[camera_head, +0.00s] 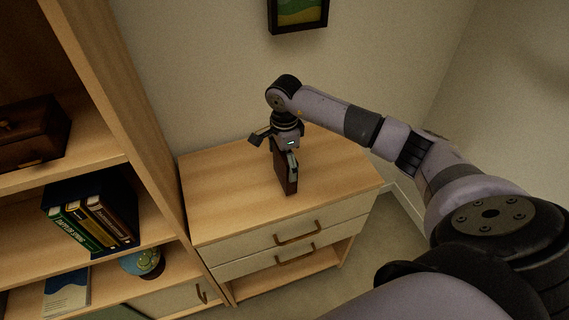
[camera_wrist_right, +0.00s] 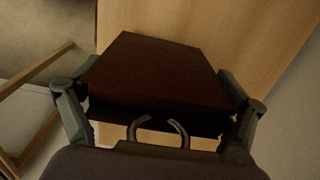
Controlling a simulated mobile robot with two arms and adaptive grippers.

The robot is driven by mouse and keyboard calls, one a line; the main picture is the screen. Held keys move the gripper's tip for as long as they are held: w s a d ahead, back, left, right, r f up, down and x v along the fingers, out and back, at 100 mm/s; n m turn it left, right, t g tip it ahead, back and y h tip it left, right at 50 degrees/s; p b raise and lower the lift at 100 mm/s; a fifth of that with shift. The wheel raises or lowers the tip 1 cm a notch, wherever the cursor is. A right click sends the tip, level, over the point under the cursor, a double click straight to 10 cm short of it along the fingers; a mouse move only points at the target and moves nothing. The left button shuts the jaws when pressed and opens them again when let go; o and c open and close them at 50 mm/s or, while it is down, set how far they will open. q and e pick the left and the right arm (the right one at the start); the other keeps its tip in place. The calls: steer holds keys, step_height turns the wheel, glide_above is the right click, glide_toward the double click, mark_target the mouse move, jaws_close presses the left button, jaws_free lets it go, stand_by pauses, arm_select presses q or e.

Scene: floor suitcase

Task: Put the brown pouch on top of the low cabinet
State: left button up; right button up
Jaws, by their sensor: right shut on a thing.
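The brown pouch (camera_head: 286,175) is dark and boxy. It hangs upright under my right gripper (camera_head: 289,160), over the wooden top of the low cabinet (camera_head: 225,185). I cannot tell whether its lower edge touches the top. In the right wrist view the pouch (camera_wrist_right: 155,75) lies between the two fingers of the right gripper (camera_wrist_right: 158,108), which is shut on it. A dark loop (camera_wrist_right: 158,128) shows in front of the pouch. My left gripper is out of view.
A tall wooden shelf unit (camera_head: 120,120) stands left of the cabinet, with a brown box (camera_head: 30,135), several books (camera_head: 92,215) and a globe (camera_head: 143,262). A framed picture (camera_head: 298,12) hangs on the wall behind. The cabinet top around the pouch is clear.

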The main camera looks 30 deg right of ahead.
step_height(320, 180, down, 2)
steer(key=shift+f, duration=0.15)
steer(key=shift+f, duration=0.2)
steer(key=o, duration=1.1)
steer(key=shift+c, duration=0.2)
steer(key=shift+r, duration=0.15)
